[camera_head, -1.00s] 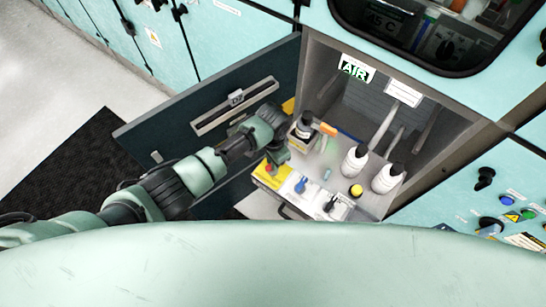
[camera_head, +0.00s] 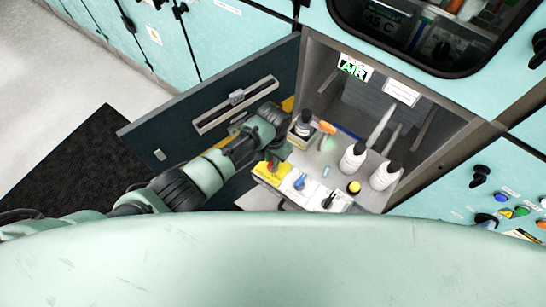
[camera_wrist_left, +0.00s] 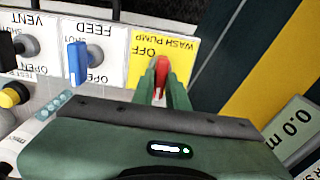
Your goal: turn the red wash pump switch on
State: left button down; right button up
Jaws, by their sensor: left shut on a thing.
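The red wash pump switch (camera_wrist_left: 162,70) sits on a yellow plate (camera_wrist_left: 178,46) marked WASH PUMP and OFF, which reads upside down in the left wrist view. My left gripper (camera_wrist_left: 162,82) is shut on the red switch, with a green finger on either side of it. The switch's lower part is hidden by the fingers. In the head view my left gripper (camera_head: 274,160) is at the yellow plate (camera_head: 270,178), at the left end of the open cabinet's drawer front. My right gripper is not in view.
Beside the switch are a blue FEED handle (camera_wrist_left: 77,62) and a black VENT handle (camera_wrist_left: 22,45). An open dark door (camera_head: 190,110) is at the left.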

pick_arm(q)
jog(key=shift+w, duration=0.1)
jog(key=c, duration=1.4)
grip_release()
jog(key=shift+r, duration=3.95)
